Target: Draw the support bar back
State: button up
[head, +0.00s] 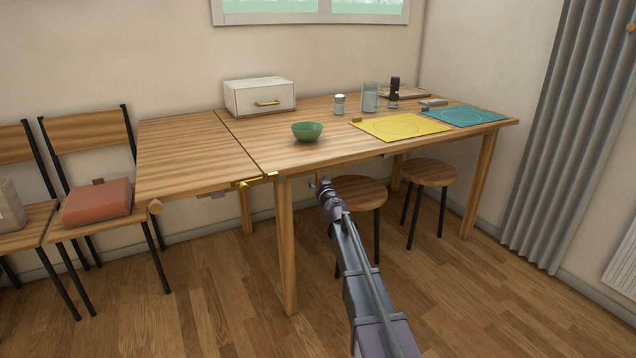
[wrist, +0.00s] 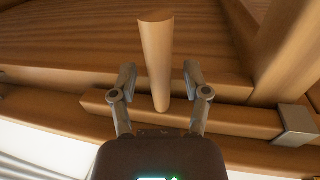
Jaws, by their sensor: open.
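The wooden table (head: 350,155) has a raised leaf (head: 190,150) at its left, level with the top. My gripper (head: 322,184) is in front of the table's near edge, right of the near leg. In the wrist view my gripper (wrist: 158,84) is open. A round wooden peg (wrist: 156,60) shows between its two fingers, with no clear contact on either side. Behind it a wooden bar (wrist: 235,121) runs across below the tabletop's underside, passing a grey metal bracket (wrist: 296,124). I take this to be the support bar. My gripper hides part of it.
A near table leg (head: 286,245) stands just left of my arm. Two round stools (head: 358,193) (head: 430,172) are under the table. A green bowl (head: 307,131) sits near the table's front edge. Floor before the leaf is clear.

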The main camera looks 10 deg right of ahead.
jog(key=shift+w, duration=0.1)
grip_shut()
jog(key=shift+w, duration=0.15)
dwell(0.3)
